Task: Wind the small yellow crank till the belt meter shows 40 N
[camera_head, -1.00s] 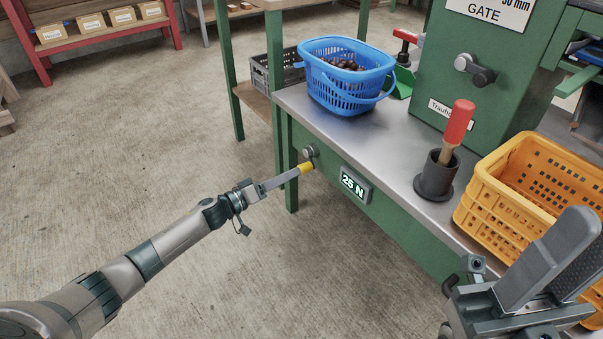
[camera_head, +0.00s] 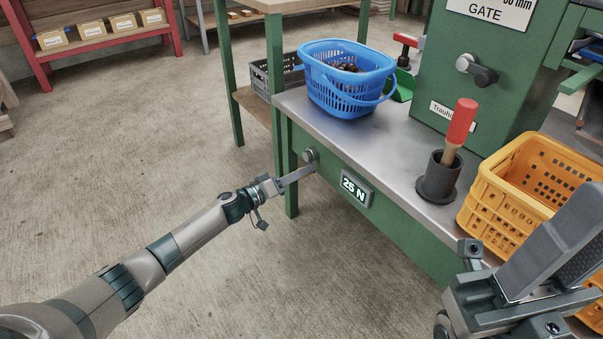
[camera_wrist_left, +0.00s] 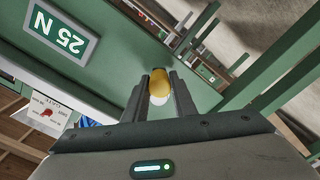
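The belt meter (camera_head: 356,188) on the green front panel reads 25 N; in the left wrist view the meter (camera_wrist_left: 60,33) is upside down. The small yellow crank (camera_wrist_left: 158,84) shows between my left fingers in the left wrist view, with a finger close against each side. In the head view its yellow part is hidden by my left gripper (camera_head: 311,170), and only the grey hub (camera_head: 310,155) shows just above the fingertips. My left gripper is shut on the crank. My right gripper (camera_head: 580,225) is at the lower right, away from the crank; its finger gap is unclear.
A blue basket with chestnuts (camera_head: 345,95) stands on the bench top (camera_head: 375,150). A dark cup (camera_head: 438,178) holding a red-handled tool and an orange crate (camera_head: 490,200) are further right. Another knob (camera_head: 478,70) is on the green machine. The floor at left is clear.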

